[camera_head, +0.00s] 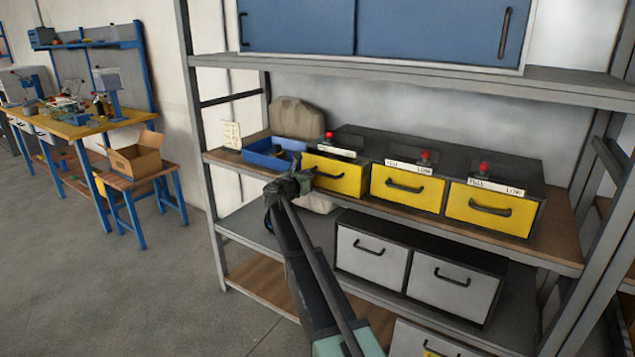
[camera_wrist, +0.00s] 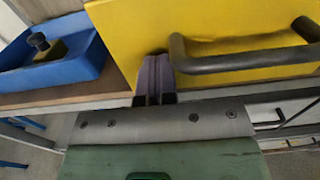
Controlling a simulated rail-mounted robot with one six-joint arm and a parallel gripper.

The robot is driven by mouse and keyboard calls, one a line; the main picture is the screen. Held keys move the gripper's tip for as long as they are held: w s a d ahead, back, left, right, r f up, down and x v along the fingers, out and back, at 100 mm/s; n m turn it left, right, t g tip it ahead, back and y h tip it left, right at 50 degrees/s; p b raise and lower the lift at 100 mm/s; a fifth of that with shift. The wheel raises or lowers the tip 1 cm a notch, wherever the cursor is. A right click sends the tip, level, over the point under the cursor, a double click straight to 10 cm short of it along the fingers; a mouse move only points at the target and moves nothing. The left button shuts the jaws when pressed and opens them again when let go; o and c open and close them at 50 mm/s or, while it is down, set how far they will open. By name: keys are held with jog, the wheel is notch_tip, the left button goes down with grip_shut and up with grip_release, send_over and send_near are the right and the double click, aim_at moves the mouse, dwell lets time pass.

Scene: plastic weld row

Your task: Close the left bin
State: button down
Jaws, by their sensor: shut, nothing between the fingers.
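Three yellow bins sit side by side in a dark case on the shelf. The left bin (camera_head: 335,176) has a dark bar handle (camera_head: 328,173) and stands about level with the middle bin (camera_head: 407,187); I cannot tell whether a small gap is left. The right bin (camera_head: 491,209) looks shut. My gripper (camera_head: 289,184) is at the left bin's left front edge. In the wrist view its fingers (camera_wrist: 156,75) are together and empty, in front of the yellow face (camera_wrist: 135,35), just left of the handle (camera_wrist: 240,63). Whether they touch the face is unclear.
A blue open tray (camera_head: 272,154) with a dark item stands left of the bins; it also shows in the wrist view (camera_wrist: 60,75). Red knobs (camera_head: 424,156) stand on the case. Grey drawers (camera_head: 410,268) are below. A shelf upright (camera_head: 200,130) stands left.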

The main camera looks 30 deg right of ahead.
jog(key=x, duration=0.4)
jog(key=shift+w, duration=0.2)
jog(key=shift+w+d+r, duration=0.1)
jog(key=shift+d, duration=0.05)
jog(key=v, duration=1.4)
